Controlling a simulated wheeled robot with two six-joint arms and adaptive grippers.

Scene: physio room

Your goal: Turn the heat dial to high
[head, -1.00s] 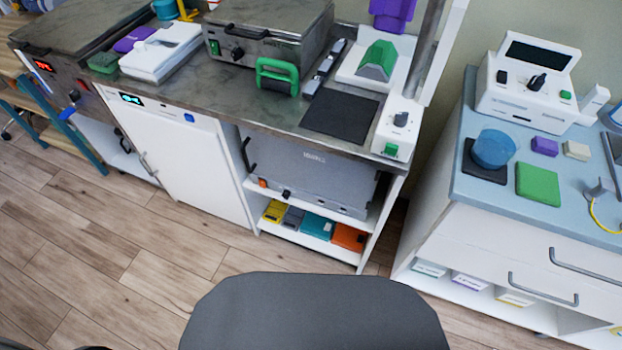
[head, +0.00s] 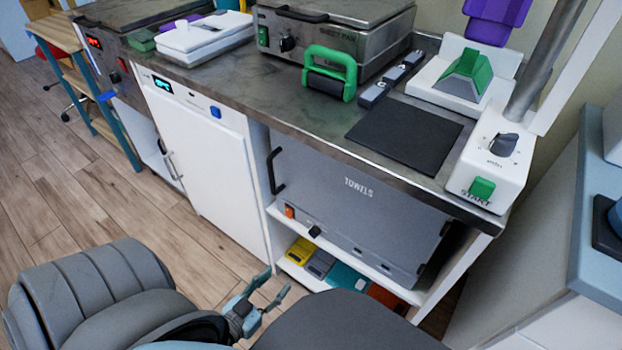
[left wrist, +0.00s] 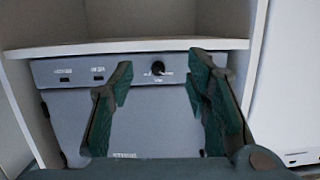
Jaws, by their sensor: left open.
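The grey towels cabinet (head: 352,215) sits on a shelf under the counter. A small black dial (head: 314,231) is low on its front, right of an orange switch (head: 289,211). In the left wrist view the cabinet appears upside down, with the dial (left wrist: 157,68) between my fingertips in the picture. My left gripper (head: 275,284) is open and empty, in front of the shelf unit and apart from the dial. The dial's pointer is too small to read. My right gripper is out of view.
The white shelf board (head: 345,248) runs just below the dial, with several coloured boxes (head: 320,264) beneath. The cabinet's black handle (head: 273,170) juts out at its left. A white door cabinet (head: 205,160) stands left.

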